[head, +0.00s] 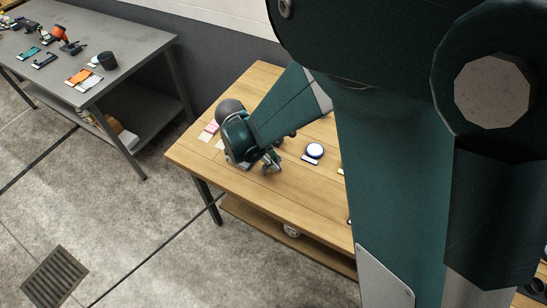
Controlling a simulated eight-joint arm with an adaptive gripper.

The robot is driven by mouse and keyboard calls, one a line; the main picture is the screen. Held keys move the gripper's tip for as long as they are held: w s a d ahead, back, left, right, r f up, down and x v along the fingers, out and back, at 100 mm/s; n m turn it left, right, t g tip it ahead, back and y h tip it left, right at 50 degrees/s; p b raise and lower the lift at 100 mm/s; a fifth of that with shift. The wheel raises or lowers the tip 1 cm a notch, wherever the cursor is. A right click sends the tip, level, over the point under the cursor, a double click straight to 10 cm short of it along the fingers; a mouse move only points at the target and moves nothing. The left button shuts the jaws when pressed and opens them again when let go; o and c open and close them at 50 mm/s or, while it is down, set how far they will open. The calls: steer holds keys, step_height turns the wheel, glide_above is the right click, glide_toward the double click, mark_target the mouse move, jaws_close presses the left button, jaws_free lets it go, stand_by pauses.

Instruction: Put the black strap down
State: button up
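My gripper (271,168) is low over the near-left part of the wooden table (210,177), pointing down. Its fingers are small and dark in this view, and I cannot tell whether they are open or shut. I cannot make out a black strap in or under the fingers; my own wrist hides part of that spot.
Pink and pale cards (209,130) lie left of my wrist. The grey table (125,43) holds a black cup (108,60), an orange tool (67,40) and flat pieces. My arm hides the wooden table's right part.

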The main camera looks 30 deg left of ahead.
steer(key=shift+f, duration=0.15)
steer(key=o, duration=0.8)
steer(key=shift+c, duration=0.2)
steer(key=v, duration=1.2)
steer(key=shift+r+p, duration=0.2)
steer(key=shift+p, duration=0.2)
